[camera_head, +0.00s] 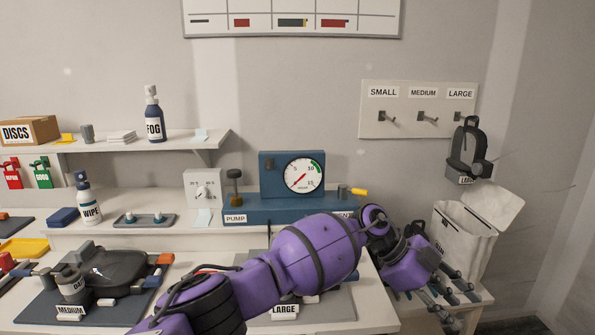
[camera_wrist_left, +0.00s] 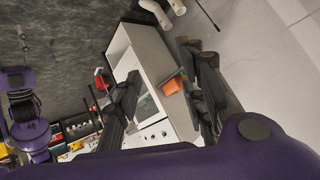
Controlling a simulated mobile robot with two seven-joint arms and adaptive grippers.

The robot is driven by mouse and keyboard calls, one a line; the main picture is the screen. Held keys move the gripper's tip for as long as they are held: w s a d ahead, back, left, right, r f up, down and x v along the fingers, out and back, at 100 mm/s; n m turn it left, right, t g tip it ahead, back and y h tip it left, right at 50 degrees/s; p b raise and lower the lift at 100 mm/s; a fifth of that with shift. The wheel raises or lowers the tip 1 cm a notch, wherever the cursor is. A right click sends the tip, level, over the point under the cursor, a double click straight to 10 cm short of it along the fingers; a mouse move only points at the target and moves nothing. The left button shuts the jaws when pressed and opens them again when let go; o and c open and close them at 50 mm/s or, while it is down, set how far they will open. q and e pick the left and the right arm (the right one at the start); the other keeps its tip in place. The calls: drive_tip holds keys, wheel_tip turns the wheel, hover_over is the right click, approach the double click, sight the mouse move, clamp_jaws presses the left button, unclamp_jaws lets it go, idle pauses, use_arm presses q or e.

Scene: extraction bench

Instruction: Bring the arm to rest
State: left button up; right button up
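My left arm, purple with dark joints, comes in from the lower left of the head view and reaches across the front of the bench. My left gripper (camera_head: 465,312) hangs low at the right, in front of the bench's right end and below the white bin. In the left wrist view the two dark fingers of my left gripper (camera_wrist_left: 160,68) stand well apart, with nothing seen held between them. My right gripper is not in either view. My left arm hides part of the bench middle and the mat marked LARGE.
The blue pump unit (camera_head: 279,208) with its dial stands behind my arm. The white bin (camera_head: 462,238) is close behind the gripper. A black mask (camera_head: 467,151) hangs above it on the LARGE hook. Another mask (camera_head: 112,268) lies on the left mat. Floor at the far right looks clear.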

use_arm(q)
drive_tip(key=s+d+f+n+h, duration=0.1)
drive_tip(key=s+d+f+h, duration=0.1)
drive_tip(key=s+h, duration=0.25)
drive_tip(key=a+f+n+t+y, duration=0.2)
drive_tip(key=a+f+n+t, duration=0.45)
drive_tip(key=a, duration=0.35)
drive_tip(key=a+f+n+t+y+p, duration=0.1)
drive_tip(key=a+f+n+t+y, duration=0.1)
drive_tip(key=a+f+n+t, duration=0.55)
drive_tip(key=a+f+n+t+y, duration=0.25)
drive_tip(key=a+n+t, duration=0.35)
drive_tip(key=a, duration=0.6)
drive_tip(key=s+a+f+n+g+y, duration=0.2)
drive_tip(key=s+a+f, duration=0.3)
drive_tip(key=s+a, duration=0.2)
drive_tip(key=s+a+f+n+g+y, duration=0.2)
drive_tip(key=s+a+f, duration=0.3)
drive_tip(key=s+a, duration=0.3)
drive_tip(key=s+a+f+n+g+y+p, duration=0.1)
drive_tip(key=s+a+f+g+y, duration=0.2)
drive_tip(key=s, duration=0.9)
drive_tip(key=a+f, duration=0.3)
drive_tip(key=a, duration=0.2)
drive_tip(key=shift+s+n, duration=0.4)
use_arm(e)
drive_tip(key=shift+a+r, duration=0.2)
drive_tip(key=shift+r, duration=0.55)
